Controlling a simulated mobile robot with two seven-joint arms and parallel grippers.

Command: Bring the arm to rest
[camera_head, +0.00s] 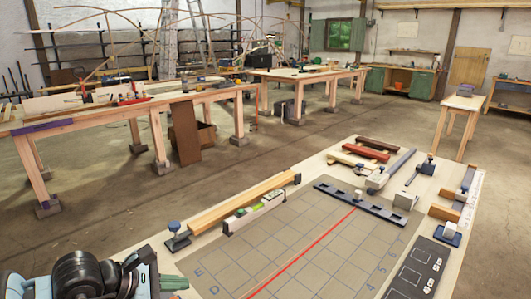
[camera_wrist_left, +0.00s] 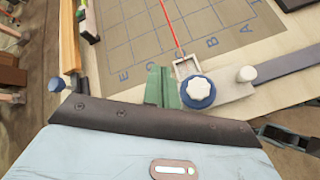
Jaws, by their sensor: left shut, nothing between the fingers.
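My left arm comes in at the lower left corner of the head view. My left gripper (camera_head: 172,283) is low over the near left edge of the workbench (camera_head: 330,158). In the left wrist view the green fingers of the left gripper (camera_wrist_left: 163,86) are shut together with nothing between them. They point toward the gridded mat (camera_wrist_left: 125,30), just left of a pale clamp piece with a blue knob (camera_wrist_left: 198,91). I cannot tell whether the fingers touch it. My right gripper is in neither view.
The mat carries a red line (camera_head: 305,250). A long wooden bar (camera_head: 238,203), a level (camera_head: 255,212) and a dark rail (camera_head: 370,208) lie around it. Red wooden pieces (camera_head: 368,150) lie at the far end. Another workbench (camera_head: 110,107) stands behind, with open floor between.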

